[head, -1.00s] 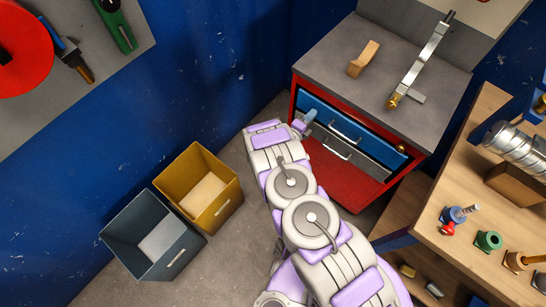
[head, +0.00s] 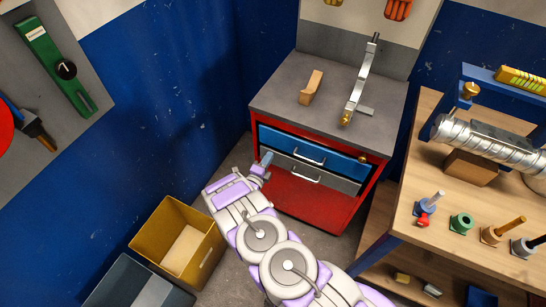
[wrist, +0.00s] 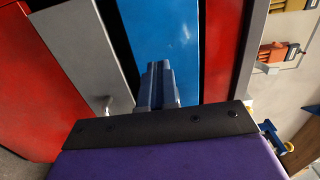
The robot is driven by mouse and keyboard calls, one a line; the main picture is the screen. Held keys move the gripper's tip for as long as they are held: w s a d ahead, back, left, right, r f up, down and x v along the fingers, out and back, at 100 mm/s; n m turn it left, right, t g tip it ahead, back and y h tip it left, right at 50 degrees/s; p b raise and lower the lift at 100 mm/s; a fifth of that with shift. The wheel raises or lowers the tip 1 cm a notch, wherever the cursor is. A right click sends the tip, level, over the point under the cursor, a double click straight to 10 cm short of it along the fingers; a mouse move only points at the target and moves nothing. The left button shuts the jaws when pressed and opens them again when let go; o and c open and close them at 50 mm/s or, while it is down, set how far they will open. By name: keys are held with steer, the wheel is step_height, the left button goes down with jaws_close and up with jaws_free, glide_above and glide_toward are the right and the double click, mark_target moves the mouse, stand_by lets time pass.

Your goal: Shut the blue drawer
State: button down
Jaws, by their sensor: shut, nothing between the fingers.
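The blue drawer (head: 338,157) is the top drawer of a red cabinet (head: 310,208) with a grey top. It has a silver handle (head: 309,158) on its front. A thin dark strip shows above its front; how far out it stands is hard to tell. My gripper (head: 265,161) is shut and empty at the left end of the blue front. In the wrist view, my gripper (wrist: 157,88) points at the blue front (wrist: 165,38) and overlaps it. I cannot tell whether the tips touch it.
A grey drawer (head: 335,183) lies just below the blue one. A wooden block (head: 311,88) and a metal bar (head: 362,83) are on the cabinet top. A yellow bin (head: 151,238) and a dark bin (head: 112,280) stand on the floor at left. A wooden bench (head: 425,160) stands at right.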

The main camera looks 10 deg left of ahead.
steer(key=d+p+v, duration=0.1)
steer(key=v, duration=0.6)
steer(key=w+a+r+n+g+y, duration=0.3)
steer(key=r, duration=0.3)
steer(key=w+a+r+n+g+y, duration=0.2)
steer(key=w+a+r+g+y, duration=0.1)
steer(key=w+a+r, duration=0.15)
steer(key=s+d+r+n+g+y, duration=0.2)
steer(key=s+d+r+n, duration=0.15)
steer(key=r, duration=0.45)
steer(key=s+d+r+n+g+y, duration=0.1)
steer(key=s+d+r+n+g, duration=0.2)
steer(key=r, duration=0.4)
steer(key=s+d+r+n+g+h, duration=0.1)
steer(key=s+d+r+n+g, duration=0.1)
steer(key=s+d, duration=0.6)
steer(key=s+d+r+n+g+h, duration=0.1)
steer(key=s+d+r+n+g, duration=0.2)
steer(key=s+d, duration=0.6)
steer(key=s+d+r+n+g+h, duration=0.1)
steer(key=s+d+r+n, duration=0.4)
steer(key=s, duration=1.9)
steer(key=d+r+g, duration=0.1)
steer(key=d+r, duration=0.2)
steer(key=shift+d+g, duration=0.3)
steer(key=shift+g, duration=0.1)
steer(key=shift+r, duration=0.1)
